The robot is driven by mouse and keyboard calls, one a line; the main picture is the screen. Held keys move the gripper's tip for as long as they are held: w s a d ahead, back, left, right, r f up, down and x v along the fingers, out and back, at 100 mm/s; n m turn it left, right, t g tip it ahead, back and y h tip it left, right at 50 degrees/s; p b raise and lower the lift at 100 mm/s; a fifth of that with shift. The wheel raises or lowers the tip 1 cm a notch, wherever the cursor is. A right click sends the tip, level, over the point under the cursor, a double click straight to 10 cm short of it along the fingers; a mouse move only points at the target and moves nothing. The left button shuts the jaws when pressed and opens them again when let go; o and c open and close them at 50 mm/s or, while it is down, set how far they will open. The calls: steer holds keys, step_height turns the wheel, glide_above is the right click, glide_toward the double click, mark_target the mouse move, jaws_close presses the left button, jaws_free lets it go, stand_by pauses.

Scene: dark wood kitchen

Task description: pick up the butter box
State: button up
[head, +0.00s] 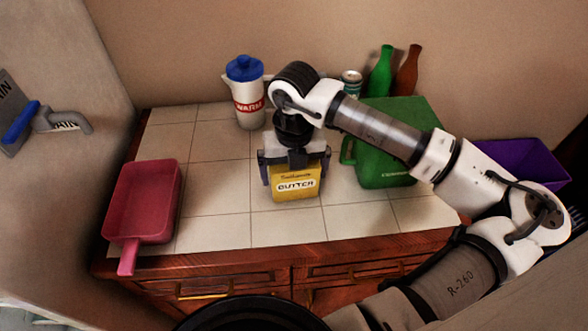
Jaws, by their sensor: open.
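The yellow butter box (296,186) stands on the tiled countertop near the middle, with its "BUTTER" label facing me. My gripper (294,172) points down over the box from behind and above. Its jaws are open, with one finger at the box's left side and one at its right side. The gripper body covers the top of the box. I cannot tell whether the fingers touch it.
A pink dustpan-like tray (143,203) lies at the left. A white jug with a blue lid (246,97) stands behind left. A green container (392,179), a can (351,84), a green bottle (380,72) and a brown bottle (407,71) stand right. A purple bin (520,160) is beyond.

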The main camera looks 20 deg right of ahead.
steer(key=shift+f, duration=0.3)
steer(key=c, duration=0.8)
steer(key=shift+c, duration=0.3)
steer(key=shift+r, duration=0.15)
